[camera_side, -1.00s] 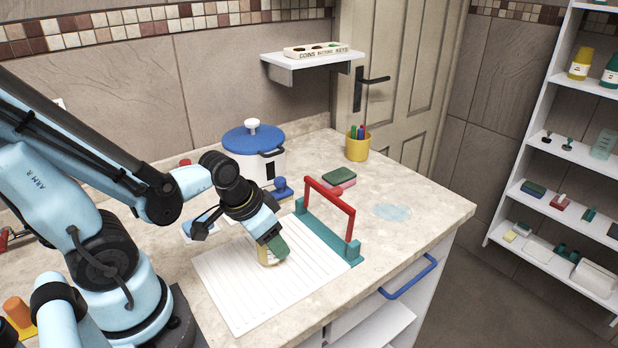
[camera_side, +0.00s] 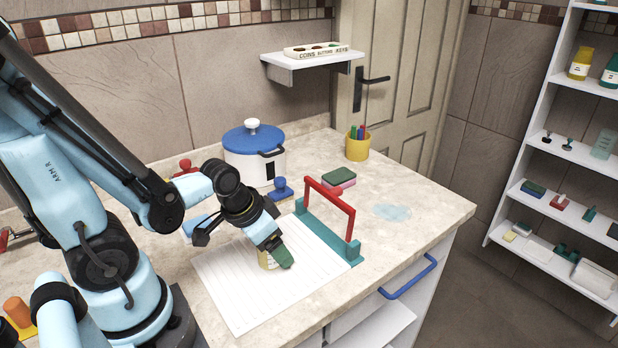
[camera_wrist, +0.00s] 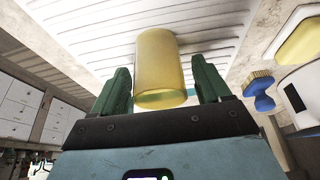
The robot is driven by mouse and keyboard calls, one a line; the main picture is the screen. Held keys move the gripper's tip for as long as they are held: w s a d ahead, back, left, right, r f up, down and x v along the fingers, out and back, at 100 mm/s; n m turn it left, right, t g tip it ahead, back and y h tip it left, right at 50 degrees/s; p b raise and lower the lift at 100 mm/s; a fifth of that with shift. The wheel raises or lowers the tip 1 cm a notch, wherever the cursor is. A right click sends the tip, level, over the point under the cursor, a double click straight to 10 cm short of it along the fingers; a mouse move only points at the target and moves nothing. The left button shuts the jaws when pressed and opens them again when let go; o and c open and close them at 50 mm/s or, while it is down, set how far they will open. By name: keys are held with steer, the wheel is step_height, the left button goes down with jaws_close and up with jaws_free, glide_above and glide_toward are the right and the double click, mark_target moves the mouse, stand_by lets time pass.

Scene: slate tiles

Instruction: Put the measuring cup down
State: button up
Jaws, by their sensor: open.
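The measuring cup is a plain yellow cylinder (camera_wrist: 160,62). In the side view the cup (camera_side: 265,261) is on the white ribbed board (camera_side: 236,305), partly hidden by my fingers, and it looks upright. My gripper (camera_side: 281,257) is low over the board with its green fingers beside the cup. In the wrist view my gripper (camera_wrist: 161,78) is open, one finger on each side of the cup, with a gap showing at both sides.
A teal rack with a red handle (camera_side: 333,200) stands at the board's right edge. The counter to the right is mostly clear, with a pale blue patch (camera_side: 391,212).

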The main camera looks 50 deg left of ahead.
steer(key=shift+r, duration=0.1)
steer(key=shift+v, duration=3.75)
steer(key=w+d+r+t, duration=0.2)
steer(key=w+r, duration=0.2)
steer(key=w, duration=0.2)
steer(key=shift+d+r+t, duration=0.25)
steer(key=shift+r+t, duration=0.05)
